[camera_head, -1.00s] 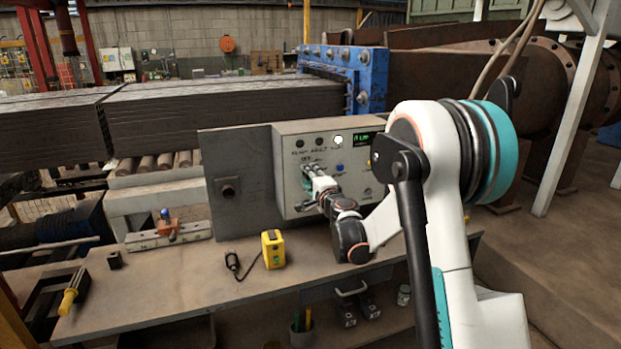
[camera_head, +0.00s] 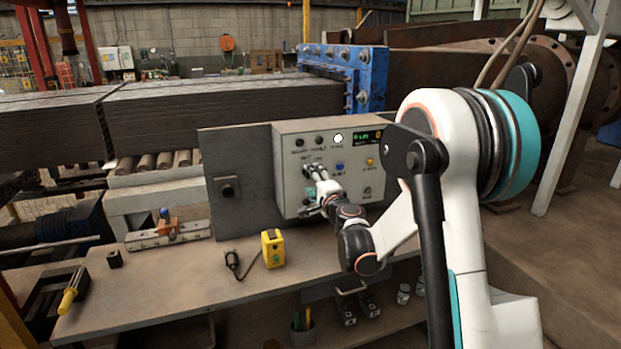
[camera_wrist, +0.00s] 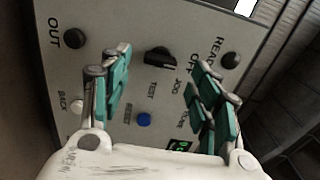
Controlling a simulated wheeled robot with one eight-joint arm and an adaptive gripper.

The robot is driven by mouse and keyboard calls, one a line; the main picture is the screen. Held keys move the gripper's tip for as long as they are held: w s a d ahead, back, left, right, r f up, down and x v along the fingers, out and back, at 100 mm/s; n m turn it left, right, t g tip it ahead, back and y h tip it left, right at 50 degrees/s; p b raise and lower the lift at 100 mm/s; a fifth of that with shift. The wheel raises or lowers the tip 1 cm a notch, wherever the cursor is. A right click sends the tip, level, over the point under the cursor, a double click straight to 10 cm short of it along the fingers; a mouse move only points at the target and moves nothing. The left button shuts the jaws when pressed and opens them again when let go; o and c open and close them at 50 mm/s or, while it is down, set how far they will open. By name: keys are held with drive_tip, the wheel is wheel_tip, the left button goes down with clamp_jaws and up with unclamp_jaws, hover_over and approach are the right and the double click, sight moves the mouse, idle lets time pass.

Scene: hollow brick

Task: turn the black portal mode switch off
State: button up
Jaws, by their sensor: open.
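The black mode switch (camera_wrist: 160,58) is a rotary knob on the grey control panel (camera_wrist: 138,30), with OFF, JOG and TEST lettered around it in the wrist view. Which position it points to is unclear. My gripper (camera_wrist: 164,57) is open, its two teal-padded fingers on either side of the knob with a gap on each side. Whether the fingertips reach the knob's depth cannot be told.
A blue button (camera_wrist: 144,119) and two round dark fittings flank the knob. In the head view, a yellow box-shaped device (camera_head: 273,248) with a cord stands on the workbench (camera_head: 200,290), below left of my gripper. A yellow-handled tool (camera_head: 70,291) lies at far left.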

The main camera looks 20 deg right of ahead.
drive_tip(key=s, duration=0.8)
drive_tip(key=shift+s, duration=0.3)
drive_tip(key=shift+a, duration=0.1)
